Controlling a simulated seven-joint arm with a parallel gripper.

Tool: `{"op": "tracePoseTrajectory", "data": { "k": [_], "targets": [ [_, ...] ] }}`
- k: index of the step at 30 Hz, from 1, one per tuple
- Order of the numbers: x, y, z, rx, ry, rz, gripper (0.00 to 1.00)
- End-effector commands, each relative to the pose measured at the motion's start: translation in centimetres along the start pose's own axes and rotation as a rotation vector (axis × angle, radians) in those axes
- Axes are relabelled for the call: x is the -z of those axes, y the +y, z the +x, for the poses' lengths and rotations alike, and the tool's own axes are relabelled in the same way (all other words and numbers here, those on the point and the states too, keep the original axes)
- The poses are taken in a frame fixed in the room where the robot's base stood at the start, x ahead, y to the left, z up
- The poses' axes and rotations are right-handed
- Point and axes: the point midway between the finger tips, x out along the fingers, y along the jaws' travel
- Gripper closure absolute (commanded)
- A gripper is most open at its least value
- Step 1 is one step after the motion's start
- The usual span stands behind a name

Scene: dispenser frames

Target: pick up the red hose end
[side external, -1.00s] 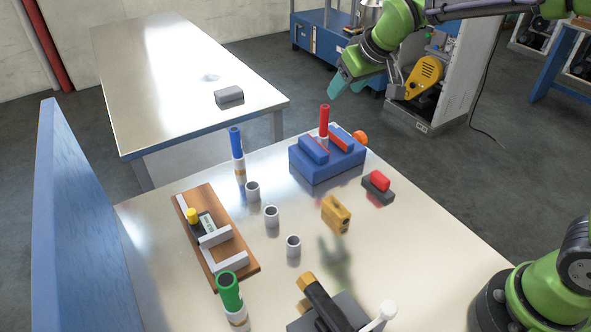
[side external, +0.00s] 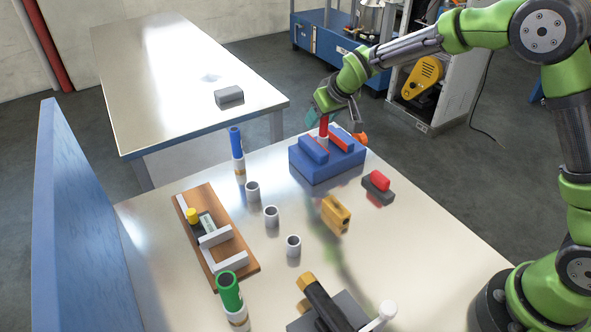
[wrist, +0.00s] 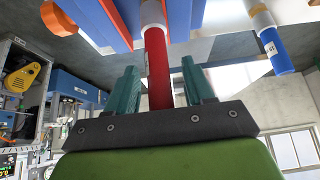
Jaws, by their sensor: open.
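The red hose end (side external: 323,128) stands upright at the blue dispenser block (side external: 327,167) on the table. In the wrist view the red hose end (wrist: 157,62) runs between my two teal fingers, with a gap on each side, and its lower part in the picture is hidden by the gripper body. A white collar joins it to the block. My gripper (wrist: 160,66) is open and empty. In the side view my gripper (side external: 329,113) is at the top of the red hose end and partly covers it.
A blue-topped tube (side external: 236,143) stands left of the block. An orange knob (side external: 361,139) sticks out on its right. A red-and-grey piece (side external: 378,186), a yellow block (side external: 336,213) and several grey cups (side external: 271,216) stand nearer. A wooden tray (side external: 235,262) lies left.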

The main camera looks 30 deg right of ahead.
Motion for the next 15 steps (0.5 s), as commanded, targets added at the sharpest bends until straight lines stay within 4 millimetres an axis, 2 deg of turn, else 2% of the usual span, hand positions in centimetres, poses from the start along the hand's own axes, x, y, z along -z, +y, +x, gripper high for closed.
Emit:
{"op": "tracePoseTrajectory", "data": {
  "k": [7,15],
  "targets": [
    [0.02,-0.01,0.18,0.000,0.001,0.000,0.47],
    [0.01,-0.02,0.15,0.000,0.001,0.000,0.89]
  ]
}}
